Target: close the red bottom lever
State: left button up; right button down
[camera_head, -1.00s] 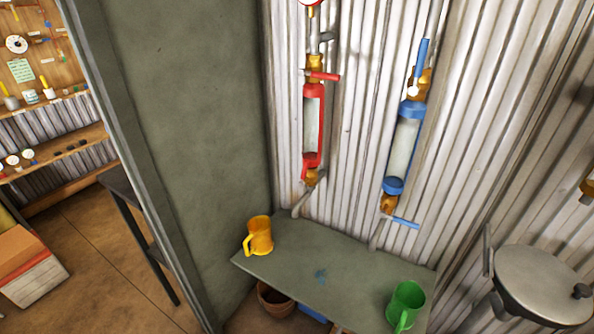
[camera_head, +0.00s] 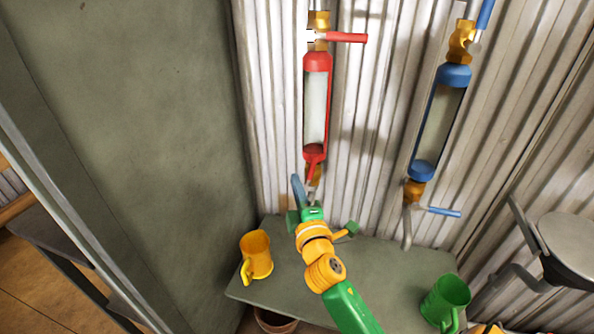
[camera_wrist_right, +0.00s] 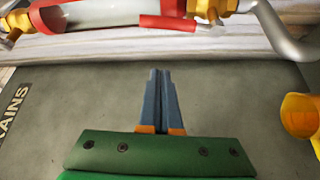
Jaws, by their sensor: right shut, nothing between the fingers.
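The red bottom lever (camera_wrist_right: 170,21) shows in the wrist view, lying along the red sight tube (camera_wrist_right: 45,18) beside the brass bottom valve (camera_wrist_right: 207,8). In the head view the red bottom lever (camera_head: 311,169) runs roughly in line with the tube (camera_head: 316,110); its lower part is partly hidden by my right gripper. My right gripper (camera_head: 297,183) is in front of and just below this lever. Its blue fingers (camera_wrist_right: 160,76) are shut and empty, pointing toward the lever with a gap in the wrist view. My left gripper is out of view.
The red top lever (camera_head: 346,38) sticks out crosswise to the right. A blue tube (camera_head: 427,165) with its crosswise bottom lever (camera_head: 444,212) is to the right. Below, a grey shelf (camera_head: 375,270) holds a yellow mug (camera_head: 257,256) and a green mug (camera_head: 446,298). A dark wall (camera_head: 140,130) closes the left.

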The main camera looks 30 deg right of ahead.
aim_at(312, 167)
jog(key=f+x, duration=0.1)
jog(key=x, duration=0.5)
jog(key=s+d, duration=0.2)
jog(key=d, duration=0.1)
jog(key=shift+s+p, duration=0.15)
jog(key=shift+p, duration=0.25)
jog(key=shift+f, duration=0.1)
